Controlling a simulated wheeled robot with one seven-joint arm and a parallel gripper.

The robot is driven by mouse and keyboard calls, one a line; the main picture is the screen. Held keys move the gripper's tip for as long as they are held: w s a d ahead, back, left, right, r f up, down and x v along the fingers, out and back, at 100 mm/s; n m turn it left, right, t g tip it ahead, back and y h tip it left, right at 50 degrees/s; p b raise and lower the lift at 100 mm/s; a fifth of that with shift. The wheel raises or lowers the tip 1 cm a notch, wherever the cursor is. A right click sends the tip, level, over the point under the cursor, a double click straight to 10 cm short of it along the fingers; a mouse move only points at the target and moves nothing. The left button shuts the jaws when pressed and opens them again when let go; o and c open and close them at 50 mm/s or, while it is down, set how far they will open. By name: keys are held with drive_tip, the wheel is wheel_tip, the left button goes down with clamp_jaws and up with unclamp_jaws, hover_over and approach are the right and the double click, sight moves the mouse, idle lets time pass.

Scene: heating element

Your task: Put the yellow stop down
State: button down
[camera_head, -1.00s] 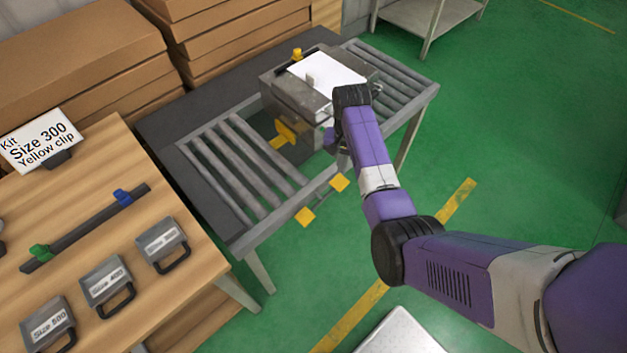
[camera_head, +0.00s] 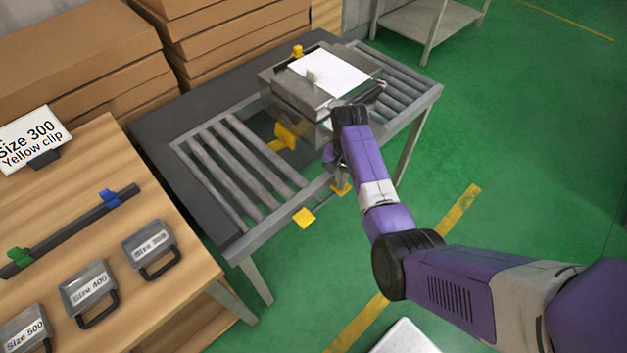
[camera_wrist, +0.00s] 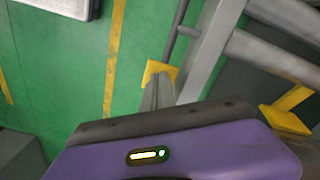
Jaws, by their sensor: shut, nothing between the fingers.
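A yellow stop (camera_head: 285,137) stands at the left side of the metal box (camera_head: 300,105) on the roller conveyor. It also shows at the right of the wrist view (camera_wrist: 285,118). Two yellow plates show at the conveyor's front side: a left one (camera_head: 304,217) and a right one (camera_head: 341,190). My gripper (camera_head: 342,187) is shut and empty, pointing down at the right plate and partly covering it. In the wrist view my fingertips (camera_wrist: 158,82) overlap the edge of that plate (camera_wrist: 160,70), which sits by a dark bar; I cannot tell whether they touch.
The roller conveyor (camera_head: 225,170) has bare rollers left of the box. A wooden table (camera_head: 95,150) at left holds labelled cases, a bar with green and blue clips, and a sign (camera_head: 32,140). Cardboard boxes (camera_head: 80,55) stand behind. Green floor is open at right.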

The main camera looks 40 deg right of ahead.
drive_tip(key=shift+f+b, duration=0.3)
drive_tip(key=shift+f, duration=0.05)
drive_tip(key=shift+r, duration=0.1)
wheel_tip(320, 180, up, 7)
drive_tip(key=p, duration=0.7)
idle(0.4)
idle(0.4)
